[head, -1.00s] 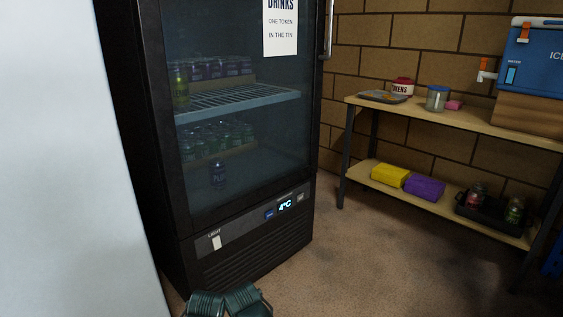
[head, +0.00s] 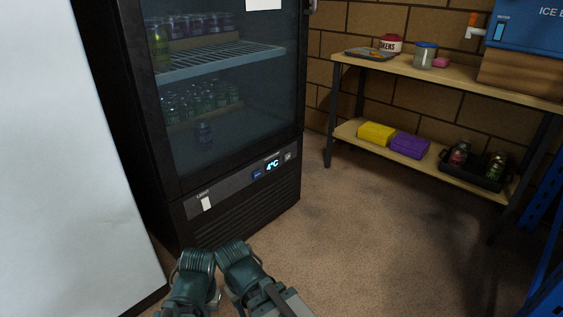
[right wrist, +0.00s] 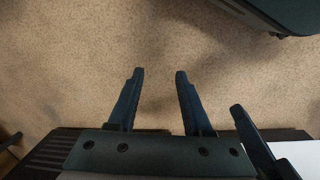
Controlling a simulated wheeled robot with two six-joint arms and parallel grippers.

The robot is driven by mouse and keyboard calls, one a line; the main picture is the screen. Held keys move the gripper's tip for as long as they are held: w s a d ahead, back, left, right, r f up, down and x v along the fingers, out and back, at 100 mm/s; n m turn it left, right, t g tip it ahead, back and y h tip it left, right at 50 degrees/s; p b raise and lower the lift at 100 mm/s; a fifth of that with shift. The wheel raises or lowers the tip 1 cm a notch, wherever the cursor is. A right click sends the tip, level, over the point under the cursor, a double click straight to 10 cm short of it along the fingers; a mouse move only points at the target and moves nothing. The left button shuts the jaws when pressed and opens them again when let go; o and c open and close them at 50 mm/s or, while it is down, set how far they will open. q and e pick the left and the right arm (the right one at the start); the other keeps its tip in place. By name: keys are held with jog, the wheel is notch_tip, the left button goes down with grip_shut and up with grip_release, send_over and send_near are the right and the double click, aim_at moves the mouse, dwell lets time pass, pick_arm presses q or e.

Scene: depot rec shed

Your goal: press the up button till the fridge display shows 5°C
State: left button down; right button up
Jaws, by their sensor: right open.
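The black fridge (head: 235,205) stands left of centre in the head view, its glass door shut. Its lit display (head: 272,165) reads 4°C. A blue button (head: 257,174) sits left of the display and a grey button (head: 288,156) right of it; their marks are too small to read. My right gripper (right wrist: 158,73) is open and empty above the floor in the right wrist view. One finger of what looks like my left gripper (right wrist: 252,140) shows at that view's lower right; its opening is hidden. Neither gripper's fingers show in the head view, and nothing touches the buttons.
A light switch (head: 207,203) is on the fridge's lower panel. A white panel (head: 60,170) stands close on the left. A wooden shelf table (head: 460,73) with a blue cooler (head: 530,40) stands at right. The floor (head: 350,225) between is clear.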

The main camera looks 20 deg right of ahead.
grip_shut()
dwell(1.5)
